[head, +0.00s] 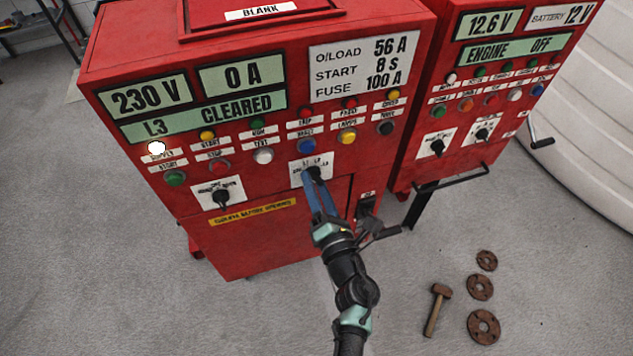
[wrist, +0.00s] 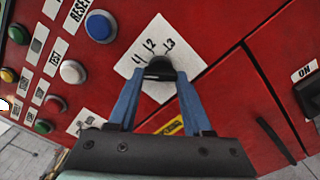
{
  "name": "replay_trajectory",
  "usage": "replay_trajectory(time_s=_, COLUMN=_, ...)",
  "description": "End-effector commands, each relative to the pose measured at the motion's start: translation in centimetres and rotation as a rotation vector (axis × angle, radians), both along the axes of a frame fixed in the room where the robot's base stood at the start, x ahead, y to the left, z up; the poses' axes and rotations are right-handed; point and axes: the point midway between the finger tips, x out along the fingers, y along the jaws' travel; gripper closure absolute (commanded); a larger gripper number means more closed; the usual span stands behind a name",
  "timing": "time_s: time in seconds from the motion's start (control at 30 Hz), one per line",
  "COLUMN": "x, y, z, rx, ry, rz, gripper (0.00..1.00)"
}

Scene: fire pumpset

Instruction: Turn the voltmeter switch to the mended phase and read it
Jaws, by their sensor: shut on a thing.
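The voltmeter switch is a black knob (wrist: 160,68) on a white plate (wrist: 150,40) marked L1, L2 and L3, on the red left-hand panel. In the head view the plate (head: 325,159) sits at the panel's lower right. My gripper (head: 313,178) reaches up to it from below, its blue fingers shut on the knob. In the wrist view my gripper (wrist: 160,80) has a finger on each side of the knob. Which mark the knob points to is hard to tell. The voltage display (head: 146,97) reads 230 V. The message display (head: 203,117) reads L3 CLEARED.
The ammeter display (head: 242,75) reads 0 A. A white lamp (head: 157,147) is lit. Another switch (head: 221,195) is at lower left. A second red panel (head: 490,90) stands right, with a crank handle (head: 541,142). A hammer (head: 437,308) and rusty discs (head: 480,287) lie on the floor.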

Motion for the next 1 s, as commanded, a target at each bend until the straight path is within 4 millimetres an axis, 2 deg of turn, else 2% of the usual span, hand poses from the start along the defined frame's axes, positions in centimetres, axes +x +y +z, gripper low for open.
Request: replay_trajectory(time_s=1.0, x=-0.03, y=0.02, z=0.54, rx=0.918, ry=0.299, rz=-0.002, gripper=1.00)
